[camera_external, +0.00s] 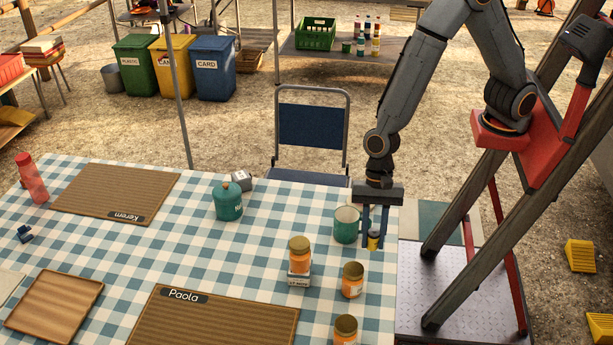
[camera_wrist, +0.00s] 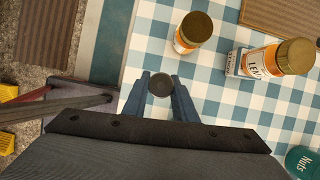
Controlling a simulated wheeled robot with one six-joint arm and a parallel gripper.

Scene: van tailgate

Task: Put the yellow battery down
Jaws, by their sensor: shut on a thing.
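My gripper (camera_external: 374,236) points straight down at the right edge of the checked table (camera_external: 262,222). It is shut on the yellow battery (camera_external: 373,243), a small upright cylinder with a dark top. In the wrist view, its dark round top (camera_wrist: 160,86) sits between the two blue fingers of my gripper (camera_wrist: 160,90). The battery's lower end is at or close to the tabletop; I cannot tell whether it touches. The fingers hide part of its sides.
Orange jars with gold lids (camera_external: 352,281) stand nearer the camera, one on or behind a small white box (camera_external: 299,280). A teal lidded pot (camera_external: 228,203) stands further left. The table's right edge is near.

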